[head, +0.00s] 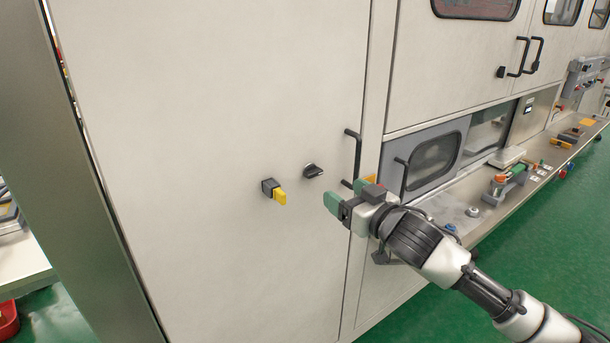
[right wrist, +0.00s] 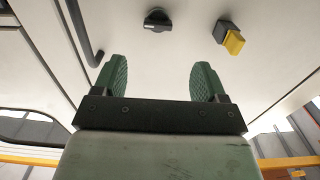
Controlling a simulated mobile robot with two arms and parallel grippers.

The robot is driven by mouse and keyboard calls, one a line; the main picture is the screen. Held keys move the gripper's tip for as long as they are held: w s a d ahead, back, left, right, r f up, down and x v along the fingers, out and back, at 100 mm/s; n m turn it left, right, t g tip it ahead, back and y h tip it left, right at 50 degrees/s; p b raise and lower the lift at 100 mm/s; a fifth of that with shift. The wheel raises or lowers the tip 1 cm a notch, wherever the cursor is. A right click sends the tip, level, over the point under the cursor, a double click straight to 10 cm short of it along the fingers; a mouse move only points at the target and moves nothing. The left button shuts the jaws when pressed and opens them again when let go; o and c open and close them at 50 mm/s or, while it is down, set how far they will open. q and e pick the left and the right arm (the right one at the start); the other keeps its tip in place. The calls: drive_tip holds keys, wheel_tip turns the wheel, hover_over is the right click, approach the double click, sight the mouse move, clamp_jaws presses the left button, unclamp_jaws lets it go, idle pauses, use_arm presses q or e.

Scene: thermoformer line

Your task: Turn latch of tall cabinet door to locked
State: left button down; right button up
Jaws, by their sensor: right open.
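The tall cabinet door (head: 220,110) is a large beige panel that looks closed. Its latch (head: 313,170) is a small black knob left of the black door handle (head: 357,158). The latch also shows in the right wrist view (right wrist: 157,19), beyond the fingers and near the top. My right gripper (head: 346,198) is below and to the right of the latch, apart from it. In the right wrist view its two green fingers (right wrist: 160,80) are spread with nothing between them. My left gripper is in neither view.
A black block with a yellow part (head: 273,191) sticks out of the door left of the latch. A grey-framed window door (head: 432,158) and a ledge with several small items (head: 510,178) lie to the right. Green floor (head: 560,240) shows at the right.

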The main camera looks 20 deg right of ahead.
sight(316, 173)
drive_tip(key=p+x, duration=0.2)
drive_tip(key=x, duration=0.7)
drive_tip(key=shift+d, duration=0.15)
drive_tip(key=shift+w+f+p, duration=0.15)
drive_tip(key=shift+w+p, duration=0.15)
drive_tip(key=shift+w, duration=0.25)
drive_tip(key=shift+c, duration=0.4)
drive_tip(key=c, duration=0.8)
drive_tip(key=shift+c, duration=0.2)
